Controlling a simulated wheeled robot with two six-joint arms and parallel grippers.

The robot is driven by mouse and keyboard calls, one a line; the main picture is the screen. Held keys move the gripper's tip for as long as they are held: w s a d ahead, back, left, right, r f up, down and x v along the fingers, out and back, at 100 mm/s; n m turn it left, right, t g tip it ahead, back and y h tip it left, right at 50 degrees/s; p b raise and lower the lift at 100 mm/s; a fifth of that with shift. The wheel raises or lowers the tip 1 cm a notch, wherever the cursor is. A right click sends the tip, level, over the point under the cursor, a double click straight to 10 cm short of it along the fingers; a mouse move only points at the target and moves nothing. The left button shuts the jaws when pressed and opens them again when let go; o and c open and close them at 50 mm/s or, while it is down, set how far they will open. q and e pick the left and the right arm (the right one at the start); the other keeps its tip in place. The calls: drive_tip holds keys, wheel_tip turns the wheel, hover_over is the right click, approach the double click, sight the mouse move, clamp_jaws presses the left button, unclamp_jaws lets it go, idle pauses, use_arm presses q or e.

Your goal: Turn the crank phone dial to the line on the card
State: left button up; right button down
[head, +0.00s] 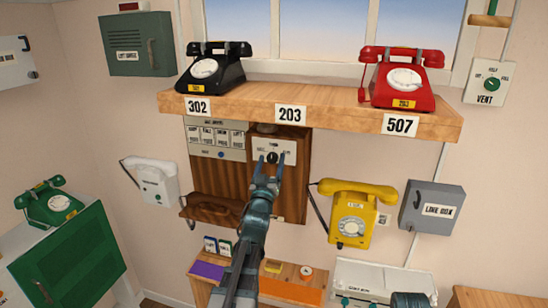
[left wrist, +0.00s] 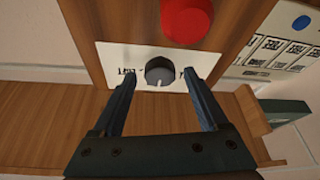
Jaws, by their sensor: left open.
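The crank phone (head: 292,190) is a brown wooden wall box below the shelf. Its dial is a dark knob (head: 272,157) on a white plate (head: 260,148); it also shows in the left wrist view (left wrist: 159,72), with a pale pointer mark toward the picture's bottom. The plate's lettering is too small to read. A pale panel with several small cards (head: 216,137) is left of the dial; it shows at the right in the wrist view (left wrist: 275,50). My left gripper (head: 269,165) is open, its fingers either side of the knob, with no clear contact.
The shelf (head: 300,104) with a black phone (head: 213,68) and a red phone (head: 402,78) overhangs above. A yellow phone (head: 353,212) hangs to the right, a white phone (head: 155,184) to the left. A red round part (left wrist: 187,20) is beside the knob.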

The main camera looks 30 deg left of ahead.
use_arm(q)
clamp_jaws()
idle(0.4)
drive_tip(key=shift+a+m, duration=0.1)
drive_tip(key=shift+m, duration=0.3)
drive_tip(key=m+h, duration=0.2)
drive_tip(key=m, duration=0.1)
drive_tip(key=shift+a+m+t, duration=0.1)
drive_tip(key=shift+m+t, duration=0.2)
drive_tip(key=shift+m, duration=0.1)
drive_tip(key=m+h, duration=0.2)
drive_tip(key=m, duration=0.2)
drive_tip(key=shift+r, duration=0.15)
drive_tip(key=m+h+p, duration=0.1)
drive_tip(key=m+h, duration=0.1)
drive_tip(key=m, duration=0.2)
drive_tip(key=shift+m+h, duration=0.4)
drive_tip(key=shift+m+g+h+p, duration=0.4)
drive_tip(key=shift+m+h+p, duration=0.35)
drive_tip(key=shift+m, duration=1.05)
